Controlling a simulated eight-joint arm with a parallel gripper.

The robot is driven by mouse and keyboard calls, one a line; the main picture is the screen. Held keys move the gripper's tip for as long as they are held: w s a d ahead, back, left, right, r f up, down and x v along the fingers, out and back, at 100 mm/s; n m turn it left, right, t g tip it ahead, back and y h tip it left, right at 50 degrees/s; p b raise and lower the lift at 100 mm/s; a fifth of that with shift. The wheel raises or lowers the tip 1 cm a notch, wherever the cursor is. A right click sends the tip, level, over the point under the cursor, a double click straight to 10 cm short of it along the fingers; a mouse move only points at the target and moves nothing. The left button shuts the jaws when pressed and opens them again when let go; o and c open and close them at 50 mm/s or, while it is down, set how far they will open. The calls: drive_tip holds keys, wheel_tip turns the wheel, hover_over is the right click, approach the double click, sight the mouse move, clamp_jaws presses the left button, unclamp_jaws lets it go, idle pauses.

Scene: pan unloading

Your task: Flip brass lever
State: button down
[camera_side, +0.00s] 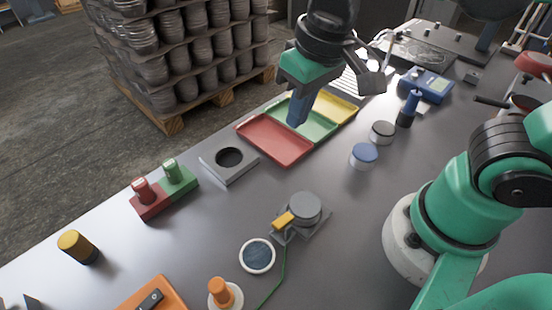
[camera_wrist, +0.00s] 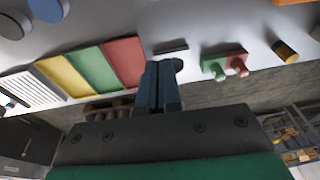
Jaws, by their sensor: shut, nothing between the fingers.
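A small yellow, brass-coloured lever (camera_side: 283,219) sits at the left edge of a grey device with a round grey pan (camera_side: 304,207) on a flat base, in the middle front of the bench in the side view. The wrist view does not show the lever. My gripper (camera_side: 298,122) is high and well behind the lever, above the coloured trays. Its blue-grey fingers are together and empty, pointing down. In the wrist view the shut fingers (camera_wrist: 158,86) stand in the middle, with the trays to their left.
Red (camera_side: 273,140), green and yellow trays lie under my gripper. A grey block with a round hole (camera_side: 229,161), red and green knobbed blocks (camera_side: 163,190), a white-rimmed disc (camera_side: 257,256) and an orange-knobbed piece (camera_side: 224,294) stand nearby. A green cable runs from the pan device.

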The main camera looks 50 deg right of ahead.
drive_tip(key=c, duration=1.4)
unclamp_jaws()
drive_tip(key=w+d+f+t, duration=0.1)
drive_tip(key=d, duration=0.1)
drive_tip(key=w+d+t, duration=0.1)
drive_tip(key=d, duration=0.1)
drive_tip(key=w+d+f+t, duration=0.1)
drive_tip(key=w+d+t, duration=0.1)
drive_tip(key=d, duration=0.1)
drive_tip(key=shift+f, duration=0.35)
drive_tip(key=o, duration=0.4)
drive_tip(key=shift+w+d+f, duration=0.1)
drive_tip(key=shift+d, duration=0.05)
drive_tip(key=shift+c, duration=0.2)
drive_tip(key=o, duration=0.3)
drive_tip(key=s+a+n+g, duration=0.1)
drive_tip(key=a+n, duration=0.1)
drive_tip(key=n, duration=0.1)
drive_tip(key=a+f+n+g, duration=0.1)
drive_tip(key=a+n, duration=0.2)
drive_tip(key=s+a+f+n+g, duration=0.1)
drive_tip(key=a+n, duration=0.2)
drive_tip(key=shift+s+f+y, duration=0.15)
drive_tip(key=shift+s+y, duration=0.15)
drive_tip(key=n+g+h, duration=0.1)
drive_tip(key=n+g, duration=0.2)
drive_tip(key=n, duration=0.6)
hover_over(284, 220)
drive_tip(key=shift+f, duration=3.7)
clamp_jaws()
